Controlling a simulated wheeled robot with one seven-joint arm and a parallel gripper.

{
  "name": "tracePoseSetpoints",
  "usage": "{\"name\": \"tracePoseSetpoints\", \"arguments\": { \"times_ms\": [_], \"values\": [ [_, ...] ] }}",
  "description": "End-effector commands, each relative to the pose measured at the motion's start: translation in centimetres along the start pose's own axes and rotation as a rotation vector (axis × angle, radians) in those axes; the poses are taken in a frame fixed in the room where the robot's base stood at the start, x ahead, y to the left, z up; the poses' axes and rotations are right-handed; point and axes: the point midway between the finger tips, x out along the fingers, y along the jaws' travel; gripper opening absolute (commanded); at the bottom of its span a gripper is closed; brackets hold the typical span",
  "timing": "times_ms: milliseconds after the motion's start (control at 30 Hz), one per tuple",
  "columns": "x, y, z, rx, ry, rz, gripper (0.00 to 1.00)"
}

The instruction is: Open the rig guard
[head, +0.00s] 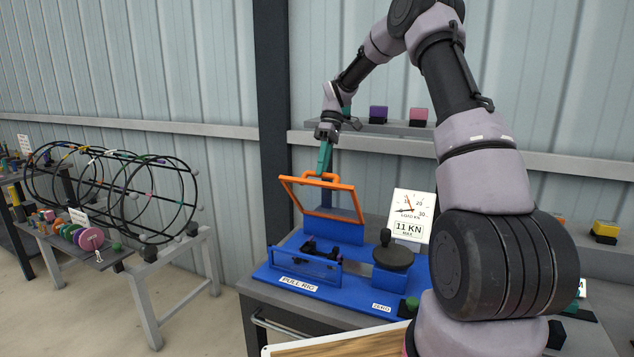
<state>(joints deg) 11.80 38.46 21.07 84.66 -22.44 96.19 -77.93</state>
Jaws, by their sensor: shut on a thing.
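The blue pull rig (335,293) stands on a grey bench, with a "PULL RIG" label on its front edge. Its guard (292,194) is an orange frame with a clear pane. The guard stands raised and tilted at the back of the rig, with an orange handle (310,174) on its upper edge. My gripper (324,172) comes down from above with its green fingers at the handle. The fingers are shut on the handle. The exact contact is small and partly hidden by the fingers.
A load dial (412,207) reading "11 KN MAX" and a dark handwheel (393,257) stand at the rig's right. A wall shelf (388,129) with purple and pink blocks is behind. A wire cage (115,195) stands on a stand at left. My arm hides part of the bench.

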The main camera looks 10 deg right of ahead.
Motion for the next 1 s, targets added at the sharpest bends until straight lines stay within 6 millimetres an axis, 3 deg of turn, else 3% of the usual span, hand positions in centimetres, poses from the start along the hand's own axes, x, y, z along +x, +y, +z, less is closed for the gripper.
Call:
{"name": "tracePoseSetpoints", "arguments": {
  "times_ms": [100, 400, 967, 1000],
  "values": [
    [-1.1, 1.7, 0.2, 0.001, -0.002, 0.009, 0.0],
    [-2.5, 3.6, 0.4, 0.002, -0.008, 0.01, 0.0],
    [-2.8, 4.1, 0.5, 0.004, -0.011, 0.008, 0.0],
    [-2.8, 4.1, 0.5, 0.004, -0.011, 0.008, 0.34]
  ]
}}
